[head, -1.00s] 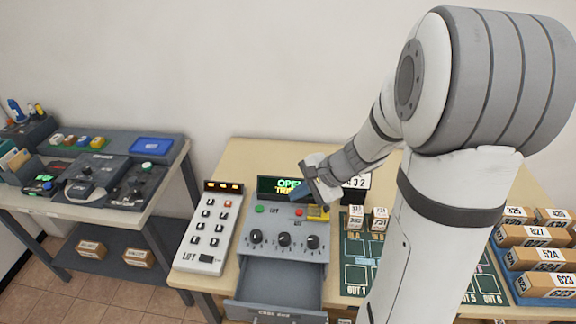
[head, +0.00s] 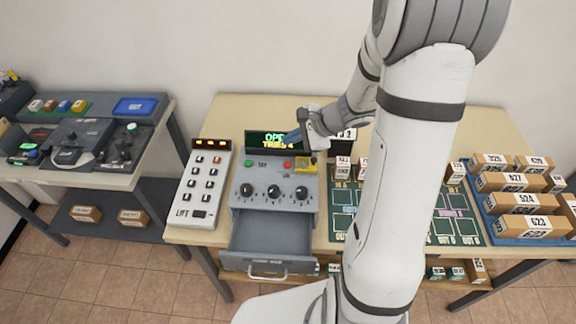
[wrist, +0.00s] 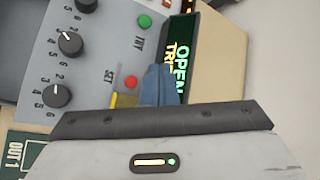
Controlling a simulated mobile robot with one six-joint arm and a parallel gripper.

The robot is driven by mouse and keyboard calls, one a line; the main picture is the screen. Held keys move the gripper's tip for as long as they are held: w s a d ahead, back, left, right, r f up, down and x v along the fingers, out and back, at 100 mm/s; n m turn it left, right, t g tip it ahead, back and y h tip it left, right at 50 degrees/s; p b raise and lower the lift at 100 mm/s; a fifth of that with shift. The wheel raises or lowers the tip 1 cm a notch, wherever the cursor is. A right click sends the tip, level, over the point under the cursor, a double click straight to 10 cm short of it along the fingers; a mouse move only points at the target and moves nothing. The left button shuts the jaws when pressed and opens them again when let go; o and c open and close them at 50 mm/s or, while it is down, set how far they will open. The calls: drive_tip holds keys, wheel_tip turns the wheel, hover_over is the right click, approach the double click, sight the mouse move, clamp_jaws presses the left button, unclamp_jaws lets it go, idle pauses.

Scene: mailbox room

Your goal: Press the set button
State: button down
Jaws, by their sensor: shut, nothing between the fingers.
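The set button is a small red button (head: 288,165) on the upper right of the grey control panel (head: 240,178). In the wrist view the red button (wrist: 130,82) sits beside the SET lettering. My gripper (head: 293,136) is shut and empty, its blue fingertips in front of the lit display (head: 264,143). In the wrist view the blue fingers (wrist: 156,84) are just beside the red button, apart from it in the picture. Their height above the panel is hard to tell. A green button (wrist: 144,21) marked TRY is on the same panel.
Three dark dials (head: 274,191) sit below the buttons. The drawer (head: 270,239) under them is open and looks empty. A yellow piece (head: 306,165) is right of the red button. A LIFT keypad (head: 198,187) stands left; boxes (head: 525,202) stand right.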

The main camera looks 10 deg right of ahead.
drive_tip(key=b, duration=0.4)
hover_over(287, 165)
drive_tip(key=d, duration=0.1)
wheel_tip(287, 165, down, 6)
drive_tip(key=shift+s+d+r, duration=0.1)
drive_tip(key=shift+s+r, duration=0.05)
drive_tip(key=shift+f+b, duration=0.5)
drive_tip(key=shift+f, duration=0.15)
drive_tip(key=shift+f, duration=0.1)
idle(0.9)
drive_tip(key=shift+f+b, duration=0.3)
drive_tip(key=shift+b, duration=0.35)
drive_tip(key=shift+f+b, duration=0.4)
drive_tip(key=shift+b, duration=0.1)
idle(0.4)
drive_tip(key=shift+r, duration=0.1)
drive_tip(key=shift+r+p, duration=0.5)
drive_tip(key=shift+r, duration=0.3)
